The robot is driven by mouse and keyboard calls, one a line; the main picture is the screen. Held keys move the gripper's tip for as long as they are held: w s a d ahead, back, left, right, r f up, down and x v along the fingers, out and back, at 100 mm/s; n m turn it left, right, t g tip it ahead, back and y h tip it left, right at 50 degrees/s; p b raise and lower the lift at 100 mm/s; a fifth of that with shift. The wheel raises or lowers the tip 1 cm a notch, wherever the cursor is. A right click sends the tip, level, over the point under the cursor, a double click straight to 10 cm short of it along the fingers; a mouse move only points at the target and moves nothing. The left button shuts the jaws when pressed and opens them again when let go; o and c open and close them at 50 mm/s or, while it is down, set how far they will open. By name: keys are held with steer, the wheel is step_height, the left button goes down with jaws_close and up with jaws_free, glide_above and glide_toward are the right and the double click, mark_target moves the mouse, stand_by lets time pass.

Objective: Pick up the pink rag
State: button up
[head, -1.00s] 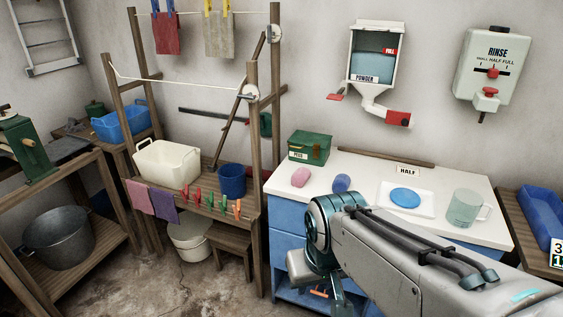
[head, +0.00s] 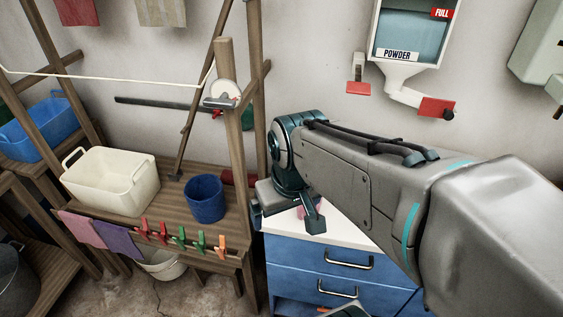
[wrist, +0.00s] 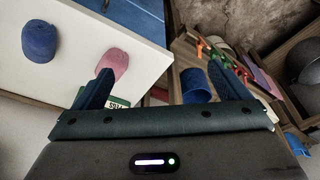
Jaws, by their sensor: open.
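A pink rag (head: 80,228) hangs over the front edge of the wooden bench at the left in the head view, beside a purple rag (head: 115,238). It shows small at the right in the wrist view (wrist: 262,80). My gripper (head: 286,216) is over the left end of the white counter, well to the right of the pink rag. In the wrist view its two fingers (wrist: 162,88) are spread wide, with nothing between them. A rounded pink lump (wrist: 113,63) lies on the counter near one finger; my gripper mostly hides it in the head view.
On the bench stand a cream tub (head: 110,182) and a blue bucket (head: 205,199); several coloured pegs (head: 181,238) line its front edge. A wooden post (head: 233,150) rises between bench and counter. A blue lump (wrist: 40,40) lies on the counter. A white bucket (head: 163,265) is below.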

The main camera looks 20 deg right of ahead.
steer(key=w+d+n+g+b, duration=0.1)
steer(key=w+d+n+b, duration=0.3)
steer(key=w+b, duration=0.15)
steer(key=n+g+b, duration=0.2)
steer(key=n+b, duration=0.1)
steer(key=n, duration=0.3)
glide_above(301, 213)
steer(key=w+d, duration=0.2)
steer(key=d, duration=0.1)
steer(key=f, duration=0.2)
step_height(301, 213, down, 8)
steer(key=shift+w+d+r+b, duration=0.15)
steer(key=shift+r+b, duration=0.1)
steer(key=shift+b, duration=0.45)
steer(key=shift+d+f+b, duration=0.2)
steer(key=shift+f+b, duration=0.25)
steer(key=shift+f, duration=2.25)
steer(key=shift+c, duration=0.3)
steer(key=c, duration=1.1)
